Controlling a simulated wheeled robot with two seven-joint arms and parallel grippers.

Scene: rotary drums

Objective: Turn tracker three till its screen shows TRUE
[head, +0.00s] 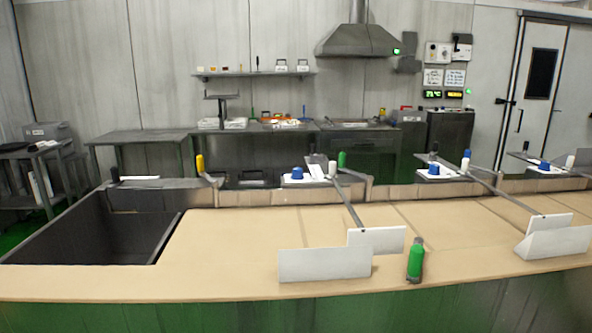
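No thing that I can tell as tracker three shows, and no screen reading TRUE is legible. White panels stand on the tan counter (225,255): a wide front panel (325,264) with a second panel (376,240) behind it, and another pair (553,243) at the right edge. I see no lettering on them, and cannot tell whether they belong to a tracker. White trays with blue-topped items, one at the middle (297,174) and one further right (433,170), sit along the back ledge. Neither of my grippers is in view.
A green bottle (415,260) stands near the counter's front edge. A dark sink (90,235) opens at the left. Thin grey bars (350,205) slant over the counter. Small lit displays (432,94) hang on the back wall. The counter's left-middle is clear.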

